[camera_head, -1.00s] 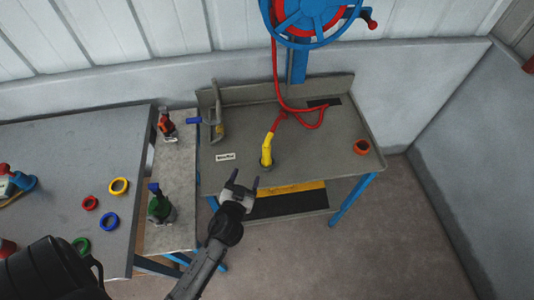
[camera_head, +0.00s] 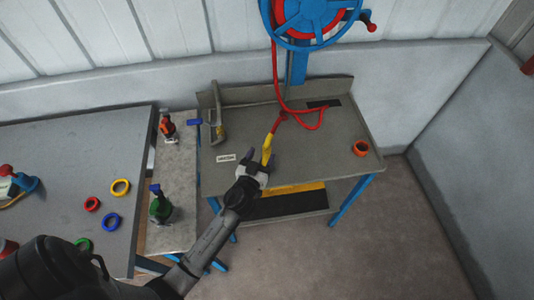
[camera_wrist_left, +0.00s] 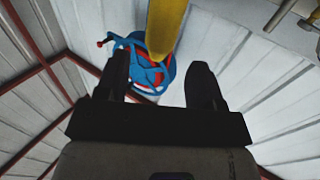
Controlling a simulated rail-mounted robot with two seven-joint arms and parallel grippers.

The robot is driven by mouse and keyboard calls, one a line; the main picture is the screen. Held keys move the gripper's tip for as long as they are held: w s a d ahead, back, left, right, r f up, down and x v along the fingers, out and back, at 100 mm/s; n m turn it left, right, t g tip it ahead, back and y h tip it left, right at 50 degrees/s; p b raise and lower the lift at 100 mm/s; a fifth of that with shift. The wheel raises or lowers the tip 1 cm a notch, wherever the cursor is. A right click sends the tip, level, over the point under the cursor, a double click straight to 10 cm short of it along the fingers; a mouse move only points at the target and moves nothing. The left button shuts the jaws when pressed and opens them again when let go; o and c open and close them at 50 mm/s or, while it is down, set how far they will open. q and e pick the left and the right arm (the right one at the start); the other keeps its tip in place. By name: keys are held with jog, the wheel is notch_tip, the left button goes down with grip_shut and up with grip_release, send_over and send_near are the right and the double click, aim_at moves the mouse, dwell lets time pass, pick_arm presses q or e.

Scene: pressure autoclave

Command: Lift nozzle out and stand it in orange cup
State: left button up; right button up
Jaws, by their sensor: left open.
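The yellow nozzle (camera_head: 267,147) stands on the grey workbench, with a red hose running from its top. Its lower end is hidden behind my gripper. My left gripper (camera_head: 258,160) is open at the nozzle, with its fingers to either side of it in the picture. In the left wrist view the yellow nozzle (camera_wrist_left: 166,25) shows above and between the two open dark fingers (camera_wrist_left: 160,80); I cannot tell whether they touch it. The small orange cup (camera_head: 361,148) stands at the bench's right side. My right gripper is not in view.
The red hose (camera_head: 310,122) loops over the bench (camera_head: 325,155) from a blue reel (camera_head: 305,18). A grey clamp-like tool (camera_head: 217,125) and a white label (camera_head: 226,158) are at the left. A side table (camera_head: 60,150) holds coloured rings. The bench between nozzle and cup is clear.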

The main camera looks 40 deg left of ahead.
aim_at(265, 150)
pick_arm(q)
jog(key=shift+x, duration=2.6)
jog(key=shift+d+f, duration=0.1)
grip_shut()
